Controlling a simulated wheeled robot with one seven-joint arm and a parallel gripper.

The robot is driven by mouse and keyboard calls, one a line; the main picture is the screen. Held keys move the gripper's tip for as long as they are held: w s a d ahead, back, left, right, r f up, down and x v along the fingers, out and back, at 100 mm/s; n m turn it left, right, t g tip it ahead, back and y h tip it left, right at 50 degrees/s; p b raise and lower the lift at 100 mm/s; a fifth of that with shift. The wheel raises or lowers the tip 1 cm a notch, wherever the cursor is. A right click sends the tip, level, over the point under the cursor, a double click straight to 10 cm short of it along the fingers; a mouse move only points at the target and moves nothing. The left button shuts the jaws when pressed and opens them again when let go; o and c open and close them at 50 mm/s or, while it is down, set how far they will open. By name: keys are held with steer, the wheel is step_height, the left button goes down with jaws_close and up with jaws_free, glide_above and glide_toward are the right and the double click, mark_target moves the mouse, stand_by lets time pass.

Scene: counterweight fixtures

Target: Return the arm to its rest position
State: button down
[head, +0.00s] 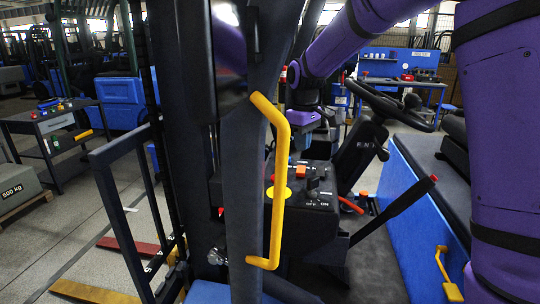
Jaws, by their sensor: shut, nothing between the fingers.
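My purple arm reaches from the upper right over to the middle of the picture. Its wrist bends down above the black control console (305,205) of a forklift. My gripper (301,140) is small and dark below the wrist, partly lost against the dark background. It is shut and empty, above the console and just right of the yellow grab handle (283,180). The console carries an orange-red switch (301,171), a yellow round part (270,192) and "OFF" and "ON" lettering. I cannot tell whether my gripper touches anything.
The steering wheel (392,108) and its column stand right of my wrist. A dark mast pillar (240,200) rises just left of the handle. A black lever with a red tip (395,208) slants across the footwell. A grey 500 kg weight (17,190) sits far left.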

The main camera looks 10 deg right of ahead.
steer(key=s+d+r+m+t, duration=0.15)
steer(key=s+r, duration=0.25)
steer(key=s, duration=0.4)
steer(key=s+d+r+m+t, duration=0.1)
steer(key=s+d+r+m, duration=0.15)
steer(key=s, duration=0.65)
steer(key=s+d+r+m+t, duration=0.15)
steer(key=s+r, duration=0.25)
steer(key=s, duration=0.4)
steer(key=s+d+f+m+t, duration=0.1)
steer(key=s+f+m, duration=0.1)
steer(key=s, duration=0.8)
steer(key=shift+d, duration=0.2)
